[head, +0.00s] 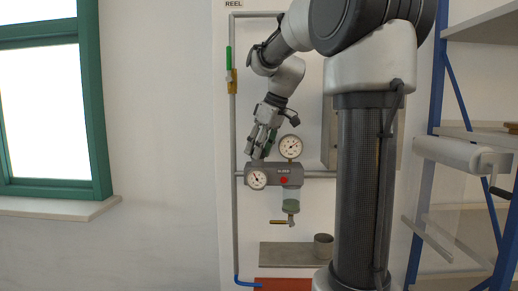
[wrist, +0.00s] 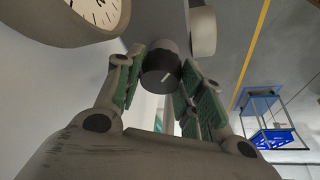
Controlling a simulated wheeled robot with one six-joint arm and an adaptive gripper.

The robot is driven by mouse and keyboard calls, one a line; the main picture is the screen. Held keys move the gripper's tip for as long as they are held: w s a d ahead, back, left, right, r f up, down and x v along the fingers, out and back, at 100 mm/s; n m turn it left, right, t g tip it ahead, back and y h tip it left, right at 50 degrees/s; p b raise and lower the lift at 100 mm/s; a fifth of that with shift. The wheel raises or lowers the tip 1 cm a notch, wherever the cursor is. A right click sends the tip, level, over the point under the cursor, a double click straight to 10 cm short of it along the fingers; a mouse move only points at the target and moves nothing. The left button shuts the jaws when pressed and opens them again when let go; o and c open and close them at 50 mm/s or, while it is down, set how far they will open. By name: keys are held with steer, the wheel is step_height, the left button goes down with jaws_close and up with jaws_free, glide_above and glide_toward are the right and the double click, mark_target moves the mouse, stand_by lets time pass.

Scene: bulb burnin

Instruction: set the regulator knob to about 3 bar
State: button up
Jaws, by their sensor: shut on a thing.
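The regulator knob (wrist: 158,72) is a dark round cap with a white mark, seen in the wrist view between the green-padded fingers of my gripper (wrist: 160,82). My gripper is shut on it. In the head view my gripper (head: 258,150) reaches down onto the top left of the grey regulator body (head: 290,171) and hides the knob there. A round white gauge (head: 256,179) is on the body's left, and another gauge (head: 290,147) stands above it. Their numbers are too small to read in the head view. A gauge (wrist: 97,10) is partly cut off in the wrist view.
A pipe with a green-handled valve (head: 229,60) runs down the left of the panel. A bowl with a small tap (head: 291,207) hangs below the body. A metal cup (head: 323,246) stands on a shelf (head: 285,256). Blue shelving (head: 455,80) is on the right.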

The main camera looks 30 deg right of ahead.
steer(key=shift+w+d+n+g+y, duration=0.1)
steer(key=shift+n+g+y, duration=0.35)
steer(key=shift+n, duration=1.05)
steer(key=shift+n+g+y, duration=0.25)
steer(key=shift+n+y, duration=0.3)
steer(key=shift+n, duration=0.95)
steer(key=o, duration=0.8)
steer(key=shift+c, duration=0.2)
steer(key=v, duration=0.7)
steer(key=shift+r, duration=0.25)
